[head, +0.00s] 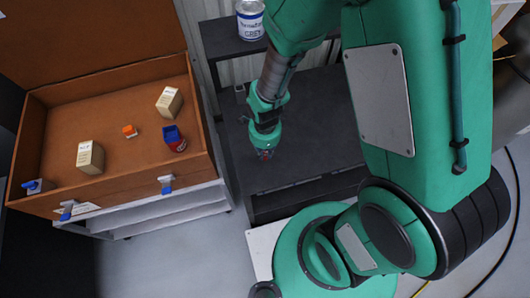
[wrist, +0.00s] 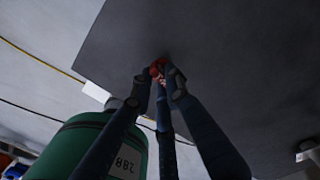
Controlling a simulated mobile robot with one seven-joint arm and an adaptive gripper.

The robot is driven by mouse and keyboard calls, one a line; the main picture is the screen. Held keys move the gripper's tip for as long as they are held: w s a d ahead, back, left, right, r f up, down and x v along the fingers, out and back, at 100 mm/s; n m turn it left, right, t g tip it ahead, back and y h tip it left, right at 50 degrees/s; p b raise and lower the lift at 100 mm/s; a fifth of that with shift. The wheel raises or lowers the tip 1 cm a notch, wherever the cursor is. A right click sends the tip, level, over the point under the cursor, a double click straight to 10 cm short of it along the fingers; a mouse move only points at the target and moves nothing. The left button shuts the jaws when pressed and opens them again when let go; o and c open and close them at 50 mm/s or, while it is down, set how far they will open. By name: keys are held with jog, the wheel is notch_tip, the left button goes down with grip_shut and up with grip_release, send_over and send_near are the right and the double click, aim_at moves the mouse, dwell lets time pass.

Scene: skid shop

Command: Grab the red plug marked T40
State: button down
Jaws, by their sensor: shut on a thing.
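In the wrist view my gripper (wrist: 161,76) is shut on a small red plug (wrist: 156,68). The fingers cover most of the plug, and no T40 marking can be read on it. In the head view my gripper (head: 265,153) is low over the dark bench top, right of the wooden case. Only a tiny trace of red shows at its fingertips there. I cannot tell whether the plug touches the bench surface.
The open brown wooden case (head: 119,178) holds two beige boxes (head: 90,158) (head: 169,102), a small orange block (head: 130,131), a blue container (head: 171,135) and a red can (head: 178,145). A white-labelled can (head: 250,20) stands on the dark shelf behind. The dark bench (head: 310,115) looks mostly clear.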

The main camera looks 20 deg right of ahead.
aim_at(265, 157)
jog(key=shift+r, duration=0.75)
jog(key=shift+s+r+p, duration=0.15)
jog(key=shift+r+p, duration=0.2)
jog(key=shift+r, duration=0.6)
jog(key=s+d+r+p, duration=0.1)
jog(key=s+d, duration=0.2)
jog(key=s, duration=1.2)
jog(key=shift+s, duration=0.2)
jog(key=shift+r, duration=0.1)
